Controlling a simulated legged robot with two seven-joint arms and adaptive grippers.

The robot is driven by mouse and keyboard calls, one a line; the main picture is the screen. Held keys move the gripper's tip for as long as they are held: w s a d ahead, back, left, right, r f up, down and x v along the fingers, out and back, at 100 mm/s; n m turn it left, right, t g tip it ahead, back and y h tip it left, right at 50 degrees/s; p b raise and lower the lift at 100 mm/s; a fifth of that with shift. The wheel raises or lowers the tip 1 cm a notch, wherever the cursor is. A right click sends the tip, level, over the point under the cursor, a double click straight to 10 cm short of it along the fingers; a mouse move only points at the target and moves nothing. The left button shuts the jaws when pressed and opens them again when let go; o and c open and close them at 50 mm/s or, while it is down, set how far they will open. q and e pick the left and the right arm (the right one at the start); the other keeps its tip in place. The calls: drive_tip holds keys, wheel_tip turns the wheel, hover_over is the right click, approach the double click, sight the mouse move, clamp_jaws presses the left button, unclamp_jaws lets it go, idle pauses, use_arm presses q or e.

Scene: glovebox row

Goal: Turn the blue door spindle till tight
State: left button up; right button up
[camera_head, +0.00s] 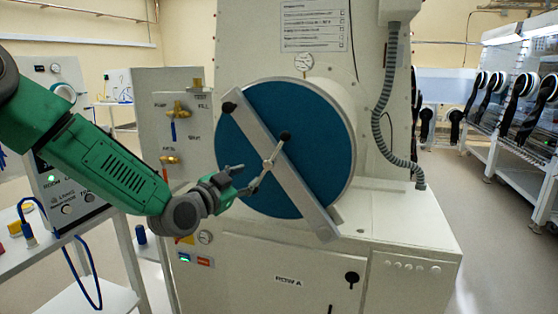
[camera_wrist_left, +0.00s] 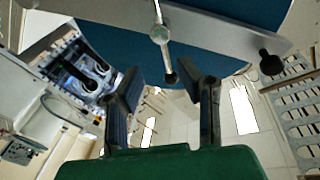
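The blue round door (camera_head: 320,125) closes the drum of the white cabinet, with a grey metal bar (camera_head: 299,185) lying diagonally across it. The spindle (camera_head: 268,164) sits at the middle of the bar. Its thin cross handle runs from a black knob (camera_head: 285,135) at upper right down to the lower left. My left gripper (camera_head: 242,179) is at the lower left of the spindle, in front of the door. In the left wrist view the gripper (camera_wrist_left: 171,85) is open. My right gripper is not in view.
A valve panel (camera_head: 170,135) stands left of the door. A white ledge (camera_head: 400,215) and a grey corrugated hose (camera_head: 385,130) are to the right. An instrument box (camera_head: 65,190) on a cart is under my left arm. Open floor lies at the right.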

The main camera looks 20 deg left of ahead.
sight(268, 163)
use_arm(q)
drive_tip(key=x, duration=0.7)
drive_tip(key=p+x, duration=0.1)
drive_tip(key=x, duration=0.3)
drive_tip(key=shift+a+f, duration=0.2)
drive_tip(key=shift+a, duration=0.15)
drive_tip(key=shift+w+d, duration=0.45)
drive_tip(key=shift+w, duration=0.2)
drive_tip(key=shift+a, duration=0.45)
clamp_jaws()
